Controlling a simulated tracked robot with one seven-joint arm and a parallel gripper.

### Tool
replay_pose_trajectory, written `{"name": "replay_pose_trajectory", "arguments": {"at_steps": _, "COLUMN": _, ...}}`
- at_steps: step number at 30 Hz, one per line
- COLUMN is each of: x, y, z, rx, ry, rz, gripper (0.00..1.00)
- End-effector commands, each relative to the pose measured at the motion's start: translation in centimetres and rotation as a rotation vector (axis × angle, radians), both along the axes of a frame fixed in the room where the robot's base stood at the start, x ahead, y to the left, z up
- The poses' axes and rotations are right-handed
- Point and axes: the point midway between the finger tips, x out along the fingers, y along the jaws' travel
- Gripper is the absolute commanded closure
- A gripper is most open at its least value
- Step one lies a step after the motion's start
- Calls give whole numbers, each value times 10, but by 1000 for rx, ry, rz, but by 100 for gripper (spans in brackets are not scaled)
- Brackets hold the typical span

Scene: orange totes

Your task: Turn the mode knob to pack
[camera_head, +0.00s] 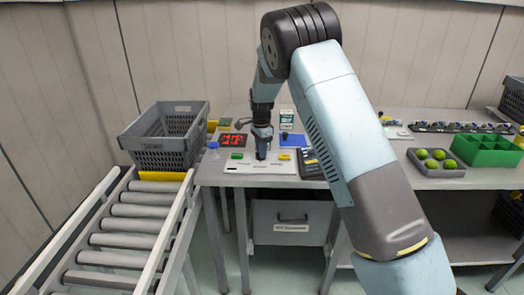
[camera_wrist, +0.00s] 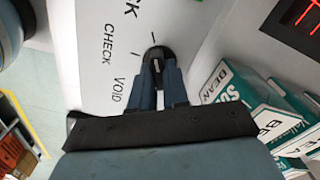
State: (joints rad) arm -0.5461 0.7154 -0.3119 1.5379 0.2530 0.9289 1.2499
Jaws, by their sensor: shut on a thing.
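The mode knob (camera_wrist: 156,52) is small, black and rounded, on a white panel (camera_wrist: 100,60) in the wrist view. Printed words CHECK and VOID and a cut-off word ending in K run beside it, with short black tick marks near the knob. My gripper (camera_wrist: 158,72) has its two blue-grey fingers closed on the knob's sides. Which mark the knob points to, I cannot tell. In the head view my gripper (camera_head: 262,152) points down onto the white panel (camera_head: 240,168) on the bench and hides the knob.
Green-and-white cartons (camera_wrist: 262,122) and a red display (camera_wrist: 300,22) lie right of the panel in the wrist view. Green balls in a tray (camera_head: 436,172) and a green bin (camera_head: 487,158) are right.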

Motion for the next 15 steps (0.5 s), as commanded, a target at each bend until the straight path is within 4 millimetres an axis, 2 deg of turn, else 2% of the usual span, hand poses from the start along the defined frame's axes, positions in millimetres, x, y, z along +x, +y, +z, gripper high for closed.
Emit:
{"name": "replay_pose_trajectory", "arguments": {"at_steps": 6, "x": 1, "y": 1, "z": 1, "rx": 3, "ry": -3, "rz": 0, "gripper": 100}}
{"name": "replay_pose_trajectory", "arguments": {"at_steps": 7, "x": 1, "y": 1, "z": 1, "rx": 3, "ry": -3, "rz": 0, "gripper": 84}}
{"name": "replay_pose_trajectory", "arguments": {"at_steps": 15, "x": 0, "y": 1, "z": 0, "rx": 2, "ry": -1, "rz": 0, "gripper": 60}}
